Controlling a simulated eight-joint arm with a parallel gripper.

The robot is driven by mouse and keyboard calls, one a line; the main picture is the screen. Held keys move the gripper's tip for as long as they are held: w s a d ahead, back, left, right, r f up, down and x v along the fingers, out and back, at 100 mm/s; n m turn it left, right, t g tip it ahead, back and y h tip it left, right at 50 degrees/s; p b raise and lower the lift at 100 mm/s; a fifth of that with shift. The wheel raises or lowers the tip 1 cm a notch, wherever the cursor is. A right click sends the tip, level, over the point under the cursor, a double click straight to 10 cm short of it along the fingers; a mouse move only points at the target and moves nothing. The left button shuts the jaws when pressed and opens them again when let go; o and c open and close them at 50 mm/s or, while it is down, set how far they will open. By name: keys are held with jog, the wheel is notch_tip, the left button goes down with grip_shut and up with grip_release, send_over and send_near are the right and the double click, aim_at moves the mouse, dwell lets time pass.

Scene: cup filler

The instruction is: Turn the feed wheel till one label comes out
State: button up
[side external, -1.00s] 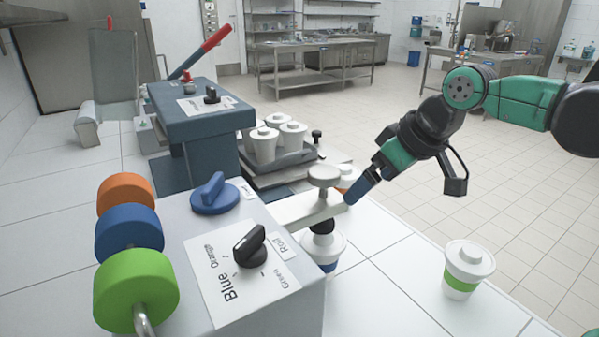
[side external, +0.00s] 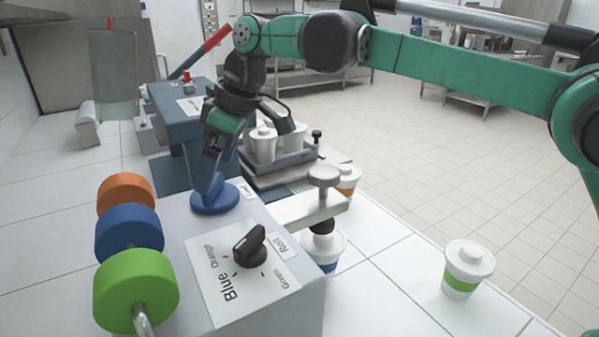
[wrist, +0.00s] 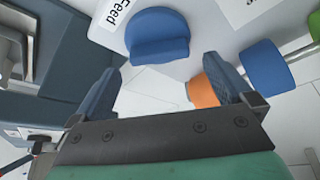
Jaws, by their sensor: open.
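The feed wheel (side external: 214,202) is a blue disc with a raised grip bar, lying on top of the light grey machine box beside the word "Feed". My gripper (side external: 208,186) points down over it and hides most of its grip bar in the side view. In the wrist view the feed wheel (wrist: 158,36) lies just ahead of the two blue fingers, lined up with the gap between them. My gripper (wrist: 162,66) is open and holds nothing. Whether a finger touches the grip bar I cannot tell.
A black roll selector (side external: 249,246) sits nearer on the box, by a card reading Orange, Blue, Green. Orange, blue and green rolls (side external: 135,290) line the left. A pale arm (side external: 305,208) overhangs a lidded cup (side external: 335,246). A green-banded cup (side external: 467,268) stands right.

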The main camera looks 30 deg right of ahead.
aim_at(213, 188)
jog(key=shift+x, duration=1.4)
jog(key=c, duration=1.1)
jog(key=shift+s+m, duration=0.1)
jog(key=shift+m, duration=0.2)
jog(key=shift+a+m+t+h, duration=0.1)
jog(key=shift+m+t+h, duration=0.3)
jog(key=shift+m, duration=0.95)
jog(key=shift+m+t+h, duration=0.2)
jog(key=shift+m+h, duration=0.3)
jog(key=shift+m, duration=0.85)
